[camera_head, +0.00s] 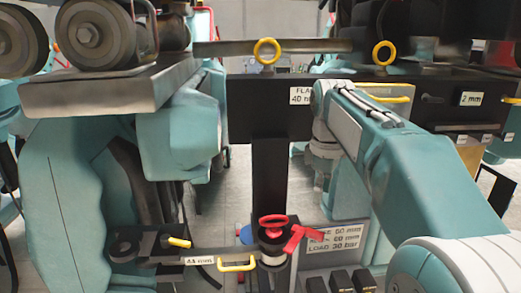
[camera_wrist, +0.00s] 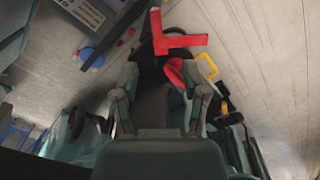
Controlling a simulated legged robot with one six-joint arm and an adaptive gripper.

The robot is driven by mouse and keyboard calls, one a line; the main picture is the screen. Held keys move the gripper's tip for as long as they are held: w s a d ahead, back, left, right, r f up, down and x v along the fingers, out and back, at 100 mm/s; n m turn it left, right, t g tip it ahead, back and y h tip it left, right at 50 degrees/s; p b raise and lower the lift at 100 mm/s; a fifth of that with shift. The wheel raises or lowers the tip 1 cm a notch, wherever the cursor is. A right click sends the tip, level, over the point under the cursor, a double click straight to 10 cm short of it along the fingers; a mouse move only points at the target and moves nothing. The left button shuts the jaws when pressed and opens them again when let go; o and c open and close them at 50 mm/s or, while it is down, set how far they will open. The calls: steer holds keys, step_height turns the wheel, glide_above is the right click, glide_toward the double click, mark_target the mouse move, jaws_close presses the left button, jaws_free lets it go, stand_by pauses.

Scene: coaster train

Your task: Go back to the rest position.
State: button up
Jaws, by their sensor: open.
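My arm reaches in from the lower right in the head view and bends down at its wrist (camera_head: 322,145). The fingers are not clear there. In the wrist view my gripper (camera_wrist: 162,85) has its two fingers apart, with a dark post between them. I see nothing held. A red ring handle (camera_head: 273,221) and a red angled lever (camera_head: 303,238) sit on the low post. In the wrist view the red lever (camera_wrist: 180,42) lies beyond the fingertips and the red ring (camera_wrist: 176,74) shows partly behind the right finger. I cannot tell whether anything touches.
A black crossbeam (camera_head: 270,125) with a vertical post stands ahead. Teal train bodies and grey wheels (camera_head: 92,40) crowd the left. A low bar with a yellow handle (camera_head: 238,265) runs near the bottom. Bare floor (camera_head: 205,215) shows between.

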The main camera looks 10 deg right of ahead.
steer(key=s+a+f+m+t, duration=0.1)
steer(key=s+f+m, duration=0.4)
steer(key=s, duration=0.6)
steer(key=s+a+f+m+t, duration=0.2)
steer(key=s+f+m+t, duration=0.2)
steer(key=s+f, duration=0.3)
steer(key=s+m, duration=0.1)
steer(key=s, duration=0.3)
steer(key=shift+a, duration=0.25)
